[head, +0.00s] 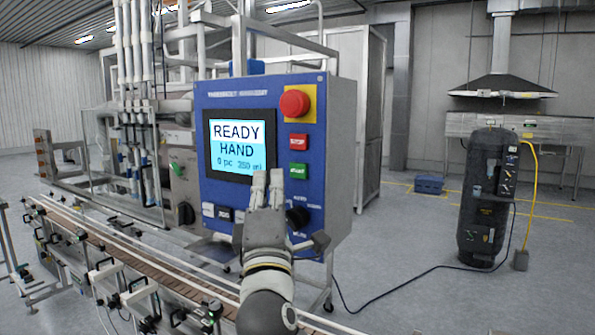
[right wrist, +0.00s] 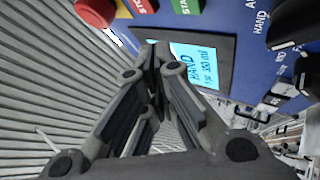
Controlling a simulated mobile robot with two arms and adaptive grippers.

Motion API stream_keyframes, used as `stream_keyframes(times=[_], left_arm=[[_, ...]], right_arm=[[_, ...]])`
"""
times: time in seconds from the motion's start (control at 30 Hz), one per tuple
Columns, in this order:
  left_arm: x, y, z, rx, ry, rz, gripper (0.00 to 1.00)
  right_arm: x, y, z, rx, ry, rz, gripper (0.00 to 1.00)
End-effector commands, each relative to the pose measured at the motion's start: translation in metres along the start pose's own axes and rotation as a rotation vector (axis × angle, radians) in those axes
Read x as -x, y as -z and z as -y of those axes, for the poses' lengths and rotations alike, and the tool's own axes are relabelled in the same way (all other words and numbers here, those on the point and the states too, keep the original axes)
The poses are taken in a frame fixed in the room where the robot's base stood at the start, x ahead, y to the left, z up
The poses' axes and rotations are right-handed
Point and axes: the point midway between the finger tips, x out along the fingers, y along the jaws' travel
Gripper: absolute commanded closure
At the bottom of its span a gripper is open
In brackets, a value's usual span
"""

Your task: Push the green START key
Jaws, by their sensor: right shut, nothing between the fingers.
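The green START key (head: 299,171) is on the blue control panel (head: 262,94), below the red STOP key (head: 299,141). It also shows at the top edge of the right wrist view (right wrist: 187,5), partly cut off. My right gripper (head: 267,178) is shut and empty in front of the panel. In the head view its fingertips overlap the lower right edge of the screen, left of and slightly below the green key. In the right wrist view the fingertips (right wrist: 161,55) show over the screen border, apart from the key. My left gripper is out of view.
The screen (head: 235,132) reads READY, HAND. A red mushroom button (head: 294,103) sits above the STOP key. A black selector knob (head: 297,217) and small keys (head: 224,214) are below. A conveyor (head: 130,270) runs along the left; open floor (head: 400,225) lies right.

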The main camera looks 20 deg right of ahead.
Motion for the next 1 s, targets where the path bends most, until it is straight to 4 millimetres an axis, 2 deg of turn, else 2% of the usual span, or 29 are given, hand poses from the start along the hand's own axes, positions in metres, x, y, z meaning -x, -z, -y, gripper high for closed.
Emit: stream_keyframes(times=[0.3, 1.0], left_arm=[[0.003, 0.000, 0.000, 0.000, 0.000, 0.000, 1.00], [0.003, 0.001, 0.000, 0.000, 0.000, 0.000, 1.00]], right_arm=[[-0.022, -0.016, 0.015, 0.000, -0.001, 0.001, 1.00], [-0.024, -0.018, 0.017, -0.001, -0.001, 0.001, 1.00]])
